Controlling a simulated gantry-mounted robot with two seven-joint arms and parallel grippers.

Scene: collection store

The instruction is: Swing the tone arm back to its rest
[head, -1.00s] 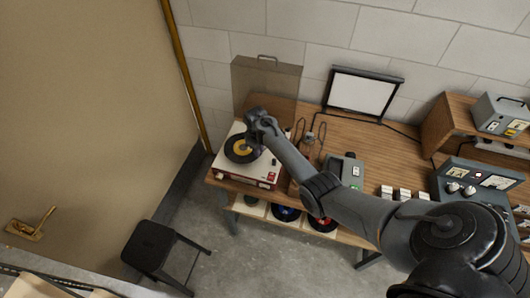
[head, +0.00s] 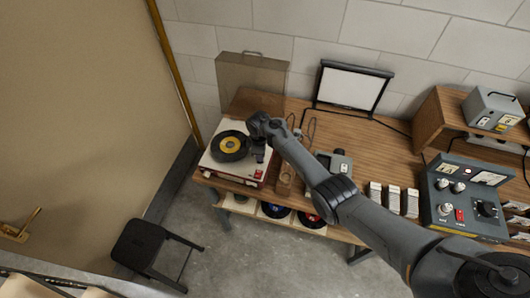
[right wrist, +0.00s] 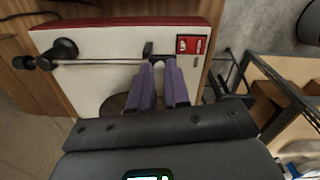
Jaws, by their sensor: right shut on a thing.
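The record player (head: 212,165) stands at the left end of the wooden bench, with a white deck and red front. A black record with a yellow label (head: 230,146) lies on it. My right gripper (head: 259,157) is at the deck's right side, clear of the record. In the right wrist view, the tone arm (right wrist: 105,62) is a thin metal rod running from a dark round pivot (right wrist: 65,48) to a dark head (right wrist: 148,50). My purple fingertips (right wrist: 159,64) are shut on the tone arm near its head. The rest cannot be made out. My left gripper is not in view.
The player's raised lid (head: 252,85) stands behind the deck. A small wooden box (head: 285,180) and a grey device (head: 333,163) are to the right. A black stool (head: 148,245) stands on the floor in front. Records sit on the shelf below.

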